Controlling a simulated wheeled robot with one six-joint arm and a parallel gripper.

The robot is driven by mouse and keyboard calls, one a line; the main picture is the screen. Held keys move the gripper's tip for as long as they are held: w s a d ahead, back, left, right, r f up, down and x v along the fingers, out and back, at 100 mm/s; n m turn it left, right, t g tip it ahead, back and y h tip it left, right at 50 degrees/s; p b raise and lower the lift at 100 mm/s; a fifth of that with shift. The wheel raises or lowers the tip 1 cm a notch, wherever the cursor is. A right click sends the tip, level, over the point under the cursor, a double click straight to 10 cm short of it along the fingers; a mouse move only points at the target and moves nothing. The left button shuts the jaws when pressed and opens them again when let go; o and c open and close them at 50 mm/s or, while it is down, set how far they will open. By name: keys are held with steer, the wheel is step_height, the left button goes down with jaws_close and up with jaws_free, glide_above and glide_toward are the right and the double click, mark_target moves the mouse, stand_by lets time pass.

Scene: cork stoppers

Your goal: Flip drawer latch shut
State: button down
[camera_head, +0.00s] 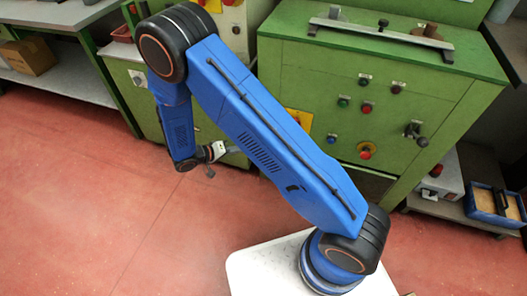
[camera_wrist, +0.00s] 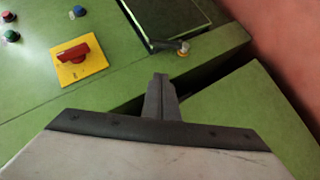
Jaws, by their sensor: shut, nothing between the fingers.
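My gripper (camera_wrist: 159,84) points at a green cabinet front in the wrist view; its dark fingers are together with nothing between them. A small metal fitting with a brass-coloured base (camera_wrist: 183,49), possibly the latch, sits beyond the fingertips, slightly right, at the corner of a dark framed panel (camera_wrist: 168,14). The fingertips look apart from it. Whether it is flipped open or shut I cannot tell. In the head view my gripper (camera_head: 211,160) hangs low left of the green cabinet (camera_head: 401,79), and my blue arm hides part of the cabinet front.
A red switch on a yellow plate (camera_wrist: 80,61) is left of the fingers. A dark gap separates a green panel (camera_wrist: 238,108) at right. The cabinet carries buttons and a dark lever (camera_head: 415,132). Red floor (camera_head: 90,190) lies open at left.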

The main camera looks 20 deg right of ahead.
steer(key=d+f, duration=0.6)
steer(key=d, duration=0.5)
steer(key=shift+w+d+f, duration=0.2)
steer(key=shift+f, duration=0.05)
steer(key=shift+s+d, duration=0.25)
steer(key=shift+d, duration=0.1)
steer(key=shift+a, duration=0.1)
steer(key=shift+w+a, duration=0.45)
steer(key=shift+a, duration=0.1)
stand_by(0.3)
